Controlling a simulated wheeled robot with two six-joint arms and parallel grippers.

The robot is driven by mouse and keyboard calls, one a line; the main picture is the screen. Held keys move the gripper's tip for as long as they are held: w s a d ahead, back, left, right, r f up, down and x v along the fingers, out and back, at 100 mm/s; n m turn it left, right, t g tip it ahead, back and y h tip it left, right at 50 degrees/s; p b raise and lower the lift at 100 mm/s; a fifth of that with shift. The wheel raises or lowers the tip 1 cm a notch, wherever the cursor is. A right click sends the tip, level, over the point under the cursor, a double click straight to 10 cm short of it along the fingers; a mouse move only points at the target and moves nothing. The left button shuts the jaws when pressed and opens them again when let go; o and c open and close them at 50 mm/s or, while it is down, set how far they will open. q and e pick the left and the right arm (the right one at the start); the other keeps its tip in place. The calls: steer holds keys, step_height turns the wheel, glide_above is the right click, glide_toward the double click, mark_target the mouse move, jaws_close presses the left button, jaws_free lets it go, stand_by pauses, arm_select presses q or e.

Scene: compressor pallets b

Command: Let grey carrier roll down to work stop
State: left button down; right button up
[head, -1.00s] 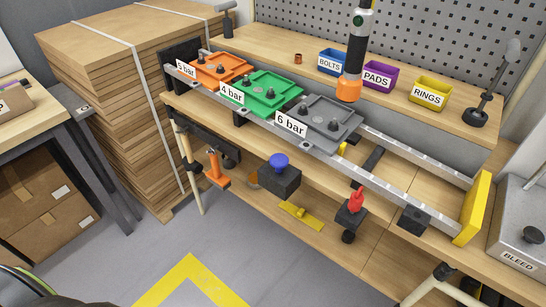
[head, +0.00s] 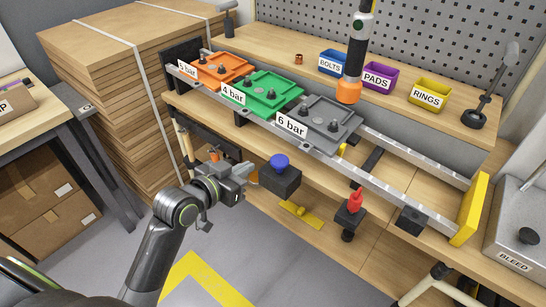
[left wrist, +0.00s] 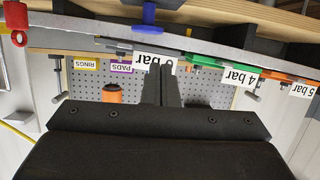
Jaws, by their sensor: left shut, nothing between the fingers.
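The grey carrier (head: 332,118), labelled 6 bar, sits on the sloping twin rail (head: 400,190), lowest in a row behind the green 4 bar carrier (head: 268,90) and the orange 5 bar carrier (head: 220,68). Below the rail are a blue knob (head: 280,161) on a black block and a red handle (head: 355,200) on another block. A yellow plate (head: 472,208) closes the rail's right end; which part is the work stop I cannot tell. My left gripper (head: 250,172) is shut and empty, left of the blue knob. In the left wrist view its fingers (left wrist: 160,85) partly cover the 6 bar label.
Blue, purple and yellow bins (head: 430,92) stand on the bench behind the rail. A black and orange tool (head: 353,65) hangs above the grey carrier. A cardboard stack (head: 110,90) stands at left. The rail right of the grey carrier is clear.

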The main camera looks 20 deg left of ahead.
arm_select(q)
steer(key=shift+m+h, duration=0.3)
steer(key=shift+m, duration=0.1)
steer(key=r, duration=0.2)
steer(key=s+d+r, duration=0.1)
steer(key=shift+s+d+r, duration=0.1)
steer(key=shift+r, duration=0.3)
steer(key=p, duration=0.1)
glide_above(273, 164)
step_height(273, 164, down, 2)
steer(key=shift+f, duration=0.2)
step_height(273, 164, down, 3)
steer(key=shift+r, duration=0.1)
steer(key=shift+s+f, duration=0.1)
steer(key=shift+f, duration=0.6)
